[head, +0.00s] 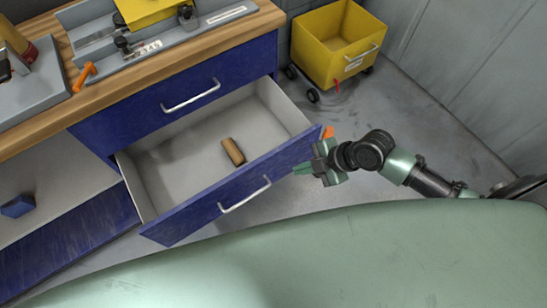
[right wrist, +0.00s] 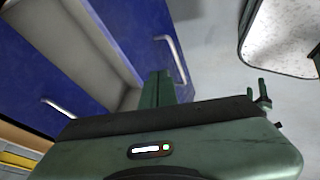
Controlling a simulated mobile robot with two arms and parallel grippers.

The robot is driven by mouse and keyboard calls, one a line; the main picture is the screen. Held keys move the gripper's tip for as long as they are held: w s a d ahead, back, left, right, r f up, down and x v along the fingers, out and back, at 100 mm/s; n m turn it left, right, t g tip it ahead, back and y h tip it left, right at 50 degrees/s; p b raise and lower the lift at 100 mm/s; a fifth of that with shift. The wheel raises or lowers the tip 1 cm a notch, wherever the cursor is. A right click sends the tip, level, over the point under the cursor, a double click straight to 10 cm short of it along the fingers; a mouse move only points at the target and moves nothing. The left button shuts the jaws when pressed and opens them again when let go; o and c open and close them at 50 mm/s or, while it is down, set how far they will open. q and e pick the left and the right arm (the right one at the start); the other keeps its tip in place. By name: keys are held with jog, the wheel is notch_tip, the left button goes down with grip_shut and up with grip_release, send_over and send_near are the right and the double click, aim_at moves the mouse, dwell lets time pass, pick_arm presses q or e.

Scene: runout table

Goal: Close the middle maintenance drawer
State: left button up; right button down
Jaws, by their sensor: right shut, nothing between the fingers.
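The middle drawer (head: 228,192) is pulled well out of the blue cabinet, with its light grey inside showing. Its blue front has a silver handle (head: 245,195), which also shows in the right wrist view (right wrist: 172,58). A small brown block (head: 233,152) lies inside the drawer. My right gripper (head: 303,168) is shut and empty, at the right end of the drawer front. In the right wrist view its fingers (right wrist: 157,88) are together beside the blue front; whether they touch it I cannot tell. My left gripper is not in view.
Above is a shut blue drawer with a silver handle (head: 191,95), under a wooden worktop (head: 170,58) holding trays and tools. At left is an open grey space with a blue block (head: 17,206). A yellow wheeled bin (head: 335,45) stands behind at right.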

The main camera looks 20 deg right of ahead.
send_near(264, 167)
notch_tip(264, 167, down, 3)
jog(key=s, duration=0.3)
jog(key=w+a, duration=0.1)
jog(key=w, duration=0.1)
jog(key=w+a, duration=0.1)
jog(key=w, duration=0.1)
jog(key=shift+w+a+f+p, duration=0.15)
jog(key=shift+w+a+p, duration=0.05)
jog(key=shift+p, duration=0.2)
